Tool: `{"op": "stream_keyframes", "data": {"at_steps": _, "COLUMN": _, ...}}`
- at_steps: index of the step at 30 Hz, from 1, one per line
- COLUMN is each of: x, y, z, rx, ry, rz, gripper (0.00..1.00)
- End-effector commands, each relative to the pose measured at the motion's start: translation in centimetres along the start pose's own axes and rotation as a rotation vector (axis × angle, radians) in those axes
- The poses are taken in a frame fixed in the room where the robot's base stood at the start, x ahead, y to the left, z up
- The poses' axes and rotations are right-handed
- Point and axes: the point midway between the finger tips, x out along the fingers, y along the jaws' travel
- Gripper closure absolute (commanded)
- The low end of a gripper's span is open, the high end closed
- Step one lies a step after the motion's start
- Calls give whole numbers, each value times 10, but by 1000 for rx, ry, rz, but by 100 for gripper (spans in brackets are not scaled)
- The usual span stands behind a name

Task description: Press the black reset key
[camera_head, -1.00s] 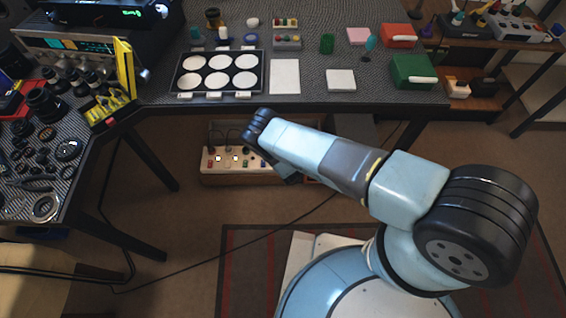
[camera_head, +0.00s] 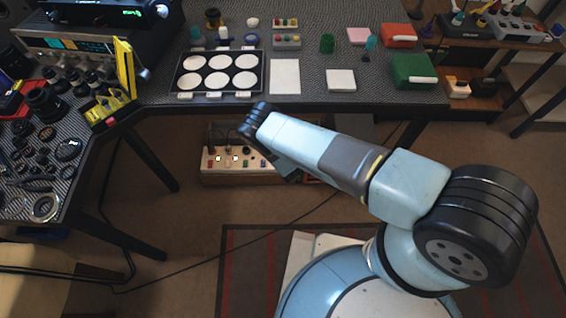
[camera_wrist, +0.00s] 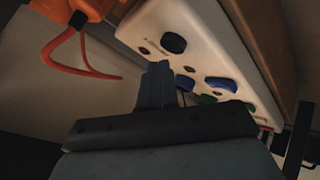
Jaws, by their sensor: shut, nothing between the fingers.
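The black reset key (camera_wrist: 173,43) is a round dark button on the sloping white face of a key box (camera_wrist: 208,52) in the wrist view. My gripper (camera_wrist: 158,70) is shut and empty, its fingertips close to the box face, just below and left of the black key in the picture. A gap shows between the tips and the key.
An orange object (camera_wrist: 76,10) with a looped orange cord (camera_wrist: 84,60) is close to the left of the fingers in the wrist view. The table edge (camera_head: 330,104) overhangs the box. A table leg (camera_head: 148,160) stands to its left, and a dark cable crosses the floor.

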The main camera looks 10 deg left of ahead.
Motion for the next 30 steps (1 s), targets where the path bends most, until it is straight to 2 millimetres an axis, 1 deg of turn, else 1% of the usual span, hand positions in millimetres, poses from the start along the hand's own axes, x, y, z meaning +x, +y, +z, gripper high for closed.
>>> {"op": "stream_keyframes", "data": {"at_steps": 18, "x": -31, "y": 23, "z": -24, "rx": 1, "ry": 1, "rz": 1, "gripper": 100}}
{"op": "stream_keyframes", "data": {"at_steps": 30, "x": -35, "y": 25, "z": -25, "rx": 0, "ry": 1, "rz": 0, "gripper": 100}}
